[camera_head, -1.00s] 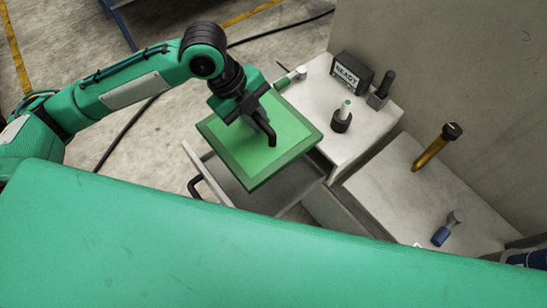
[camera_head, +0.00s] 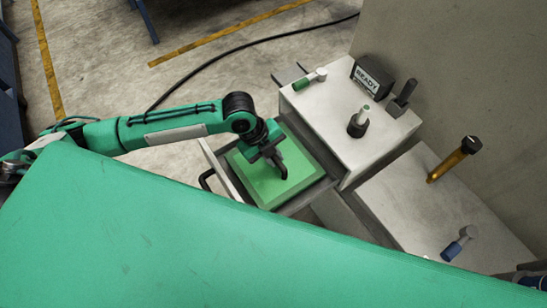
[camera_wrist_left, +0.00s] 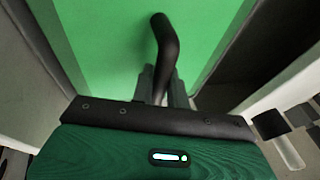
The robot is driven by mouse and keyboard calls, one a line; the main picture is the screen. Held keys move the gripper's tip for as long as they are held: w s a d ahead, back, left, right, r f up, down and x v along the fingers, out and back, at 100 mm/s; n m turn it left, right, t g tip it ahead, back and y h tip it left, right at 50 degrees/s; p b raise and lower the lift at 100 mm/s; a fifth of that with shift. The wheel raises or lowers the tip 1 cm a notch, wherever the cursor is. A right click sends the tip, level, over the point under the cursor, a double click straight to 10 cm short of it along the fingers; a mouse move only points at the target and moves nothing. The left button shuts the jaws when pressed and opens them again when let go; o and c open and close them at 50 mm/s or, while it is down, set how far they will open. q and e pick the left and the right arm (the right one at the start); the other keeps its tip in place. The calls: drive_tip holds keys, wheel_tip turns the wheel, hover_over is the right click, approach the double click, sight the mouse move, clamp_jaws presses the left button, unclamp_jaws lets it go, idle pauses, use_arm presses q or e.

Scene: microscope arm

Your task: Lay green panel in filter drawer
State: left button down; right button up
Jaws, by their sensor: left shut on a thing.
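The green panel (camera_head: 296,160) is a square plate with a raised rim and a black bent handle (camera_wrist_left: 165,45). It lies flat within the open filter drawer (camera_head: 228,183), as far as the head view shows. The drawer is pulled out from the white cabinet and has a black handle (camera_head: 207,180) on its front. My left gripper (camera_head: 277,165) is over the panel and shut on its handle. In the left wrist view the fingers (camera_wrist_left: 163,88) close on the handle's lower end. Whether the panel touches the drawer floor is hidden. My right gripper is not in view.
The white cabinet top (camera_head: 320,115) carries a READY display (camera_head: 370,77), a knob (camera_head: 358,122) and a green-tipped rod (camera_head: 304,83). A lower white surface (camera_head: 410,205) holds an amber cylinder (camera_head: 452,160) and a blue-ended item (camera_head: 460,243). A wall stands behind.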

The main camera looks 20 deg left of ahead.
use_arm(q)
drive_tip(key=shift+f, duration=0.9)
drive_tip(key=c, duration=1.4)
unclamp_jaws()
drive_tip(key=v, duration=1.2)
